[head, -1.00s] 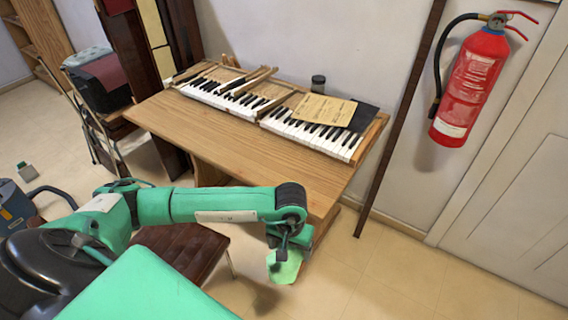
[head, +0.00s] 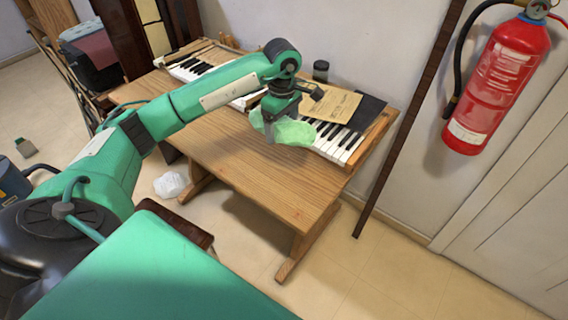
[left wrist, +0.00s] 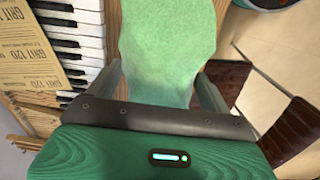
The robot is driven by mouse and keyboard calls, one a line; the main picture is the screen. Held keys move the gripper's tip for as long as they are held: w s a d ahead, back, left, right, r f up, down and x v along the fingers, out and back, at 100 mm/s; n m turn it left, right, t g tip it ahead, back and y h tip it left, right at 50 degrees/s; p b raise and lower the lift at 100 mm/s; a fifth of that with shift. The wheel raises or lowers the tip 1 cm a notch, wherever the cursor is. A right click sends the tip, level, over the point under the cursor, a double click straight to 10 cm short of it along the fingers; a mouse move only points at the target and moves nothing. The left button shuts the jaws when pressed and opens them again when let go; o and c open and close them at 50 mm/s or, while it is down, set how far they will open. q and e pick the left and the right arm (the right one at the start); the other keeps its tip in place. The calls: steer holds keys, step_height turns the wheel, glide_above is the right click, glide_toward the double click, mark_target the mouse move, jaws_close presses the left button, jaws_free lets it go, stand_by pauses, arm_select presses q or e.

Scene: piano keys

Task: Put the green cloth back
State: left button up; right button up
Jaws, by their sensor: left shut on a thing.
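The pale green cloth (head: 292,132) hangs from my left gripper (head: 277,116) above the wooden desk (head: 235,160), in front of the piano keys. In the left wrist view the cloth (left wrist: 168,45) lies between the two fingers of my left gripper (left wrist: 165,88), which is shut on it. The white and black piano keys (head: 340,145) lie at the back of the desk, partly hidden by my arm. They also show at the left in the left wrist view (left wrist: 84,42). My right gripper is in neither view.
A tan sandpaper sheet (head: 330,104) and a dark sheet (head: 367,113) lie on the keys. A dark jar (head: 320,71) stands behind them. A red fire extinguisher (head: 495,85) hangs on the wall. A brown stool (head: 175,225) and a white crumpled thing (head: 171,185) are before the desk.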

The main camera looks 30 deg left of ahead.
arm_select(q)
steer(key=p, duration=0.1)
glide_toward(283, 171)
step_height(283, 171, down, 2)
steer(key=shift+p, duration=0.3)
steer(key=shift+f, duration=0.55)
step_height(283, 171, down, 3)
steer(key=shift+f+p, duration=0.2)
steer(key=shift+p, duration=0.2)
steer(key=shift+f, duration=0.15)
steer(key=o, duration=0.9)
steer(key=shift+c, duration=0.2)
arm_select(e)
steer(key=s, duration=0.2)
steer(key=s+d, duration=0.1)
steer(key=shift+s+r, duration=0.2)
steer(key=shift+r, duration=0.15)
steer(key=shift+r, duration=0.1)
